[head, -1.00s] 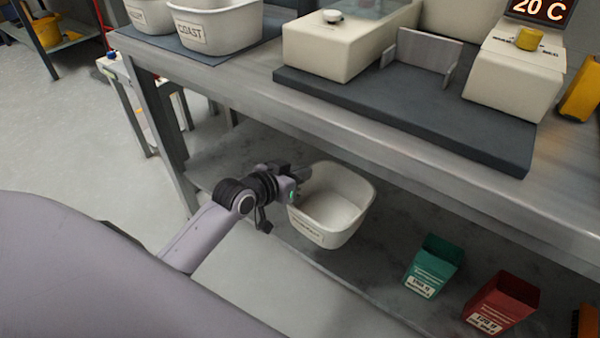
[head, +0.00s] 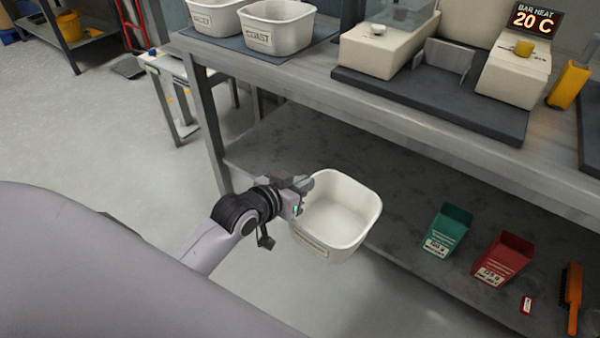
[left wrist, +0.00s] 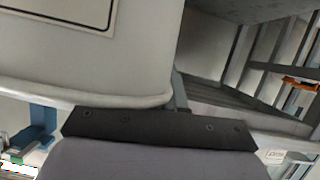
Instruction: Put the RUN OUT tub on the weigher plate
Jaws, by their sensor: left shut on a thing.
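My left gripper (head: 304,186) is shut on the left rim of an empty white tub (head: 345,243). The tub is upright at the front edge of the lower shelf, partly out over the floor. Its front label is too small to read. In the left wrist view the tub's pale wall (left wrist: 100,60) fills the upper left, with a framed label cut off at the top, above a dark part of my gripper (left wrist: 160,128). No plate marked as the weigher plate can be made out; a cream machine with a clear box (head: 375,52) stands on the bench. My right gripper is out of view.
The bench edge (head: 400,140) overhangs the lower shelf (head: 290,140). A green box (head: 446,232), a red box (head: 502,260) and an orange brush (head: 572,295) are on the shelf's right. A COAST tub (head: 277,30) and another white tub (head: 213,18) stand on the bench's left.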

